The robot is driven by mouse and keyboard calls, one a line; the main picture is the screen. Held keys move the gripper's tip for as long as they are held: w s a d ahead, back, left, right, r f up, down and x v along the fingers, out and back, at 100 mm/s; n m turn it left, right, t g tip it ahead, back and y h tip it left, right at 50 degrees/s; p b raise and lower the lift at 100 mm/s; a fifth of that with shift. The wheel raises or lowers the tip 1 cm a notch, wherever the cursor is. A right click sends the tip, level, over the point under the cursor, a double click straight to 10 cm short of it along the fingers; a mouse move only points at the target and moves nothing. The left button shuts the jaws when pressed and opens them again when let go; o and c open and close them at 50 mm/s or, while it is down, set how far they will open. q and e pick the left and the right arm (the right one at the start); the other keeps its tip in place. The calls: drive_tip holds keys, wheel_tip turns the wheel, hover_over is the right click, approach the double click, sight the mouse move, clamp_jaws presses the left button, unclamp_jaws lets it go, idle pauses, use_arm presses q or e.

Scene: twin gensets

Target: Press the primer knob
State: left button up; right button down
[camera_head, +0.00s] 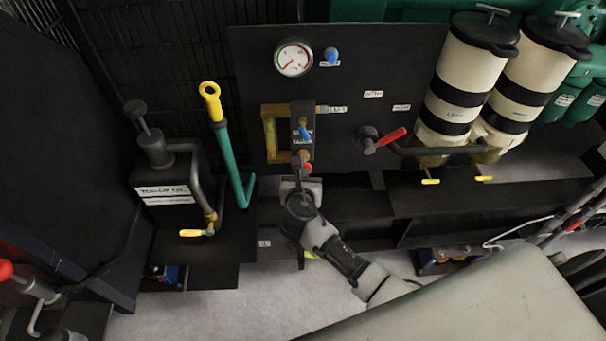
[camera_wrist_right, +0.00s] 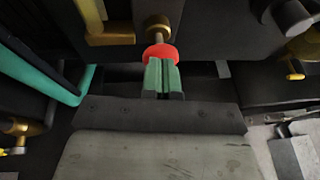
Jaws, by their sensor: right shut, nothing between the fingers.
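The primer knob is probably the red round knob (camera_head: 308,168) low on the black panel, under a small block with a blue lever (camera_head: 304,131). In the right wrist view the red knob (camera_wrist_right: 160,52) sits on a brass stem, right at the tips of my right gripper (camera_wrist_right: 162,76). My right gripper (camera_head: 302,163) is shut with nothing between its fingers. Its fingertips are at the knob and overlap its near side; I cannot tell whether they touch. My left gripper is not in view.
A pressure gauge (camera_head: 294,58) and blue knob (camera_head: 331,54) are above. A red-handled valve (camera_head: 382,139) and two white canisters (camera_head: 463,80) are at right. A green lever with a yellow grip (camera_head: 222,130) and a labelled oil can (camera_head: 166,190) are at left.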

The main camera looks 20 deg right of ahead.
drive_tip(key=shift+w+d, duration=0.1)
drive_tip(key=shift+w, duration=0.15)
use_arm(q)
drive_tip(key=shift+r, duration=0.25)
use_arm(e)
drive_tip(key=shift+w+d+r, duration=0.1)
drive_tip(key=shift+w+d, duration=0.1)
drive_tip(key=shift+w, duration=0.35)
drive_tip(key=shift+w+d+r, duration=0.1)
drive_tip(key=shift+w+d, duration=0.05)
drive_tip(key=shift+w, duration=0.35)
